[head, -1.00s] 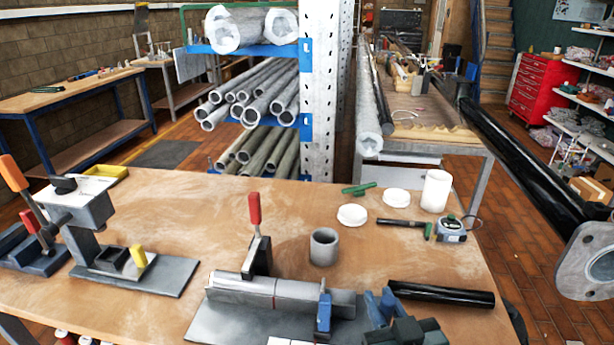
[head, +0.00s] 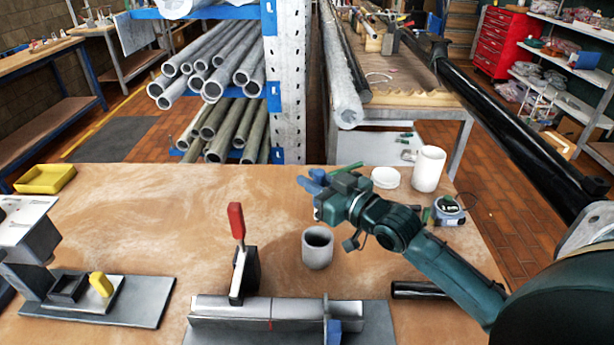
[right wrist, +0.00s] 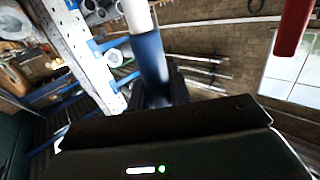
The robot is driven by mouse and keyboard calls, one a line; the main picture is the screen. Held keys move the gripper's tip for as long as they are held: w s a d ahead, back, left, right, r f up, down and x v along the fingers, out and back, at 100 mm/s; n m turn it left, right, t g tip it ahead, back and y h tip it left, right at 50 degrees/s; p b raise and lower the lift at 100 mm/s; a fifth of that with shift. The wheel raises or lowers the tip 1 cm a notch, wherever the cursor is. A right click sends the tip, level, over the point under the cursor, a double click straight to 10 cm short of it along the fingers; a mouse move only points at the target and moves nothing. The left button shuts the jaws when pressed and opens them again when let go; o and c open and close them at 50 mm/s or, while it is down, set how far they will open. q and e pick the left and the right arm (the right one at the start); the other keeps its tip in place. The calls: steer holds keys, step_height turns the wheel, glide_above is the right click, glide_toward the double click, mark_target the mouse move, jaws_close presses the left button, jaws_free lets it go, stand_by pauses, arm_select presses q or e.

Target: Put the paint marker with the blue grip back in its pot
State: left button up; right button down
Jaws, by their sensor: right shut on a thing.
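The paint marker with the blue grip (right wrist: 150,58) shows in the right wrist view as a blue cylinder with a white end. My right gripper (head: 316,184) is shut on it; in the head view the gripper is above the table, behind the pot, and hides most of the marker. The grey pot (head: 317,250) stands upright and open-topped on the table, just in front of the gripper and apart from it. My left gripper is not in view.
The table's left middle is clear.

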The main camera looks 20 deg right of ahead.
steer(key=shift+s+f+b, duration=0.15)
steer(key=shift+f+b, duration=0.35)
steer(key=shift+f, duration=0.3)
arm_select(q)
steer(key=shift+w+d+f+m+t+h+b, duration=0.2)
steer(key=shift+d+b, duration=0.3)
steer(key=shift+b, duration=0.55)
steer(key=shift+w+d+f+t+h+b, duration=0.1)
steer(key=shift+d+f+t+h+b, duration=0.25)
steer(key=shift+b, duration=0.75)
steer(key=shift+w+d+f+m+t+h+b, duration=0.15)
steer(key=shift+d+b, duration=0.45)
steer(key=shift+b, duration=0.45)
arm_select(e)
step_height(320, 180, down, 7)
steer(key=shift+r, duration=0.2)
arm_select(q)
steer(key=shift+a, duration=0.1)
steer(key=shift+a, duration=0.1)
arm_select(e)
steer(key=c, duration=1.2)
jaws_free()
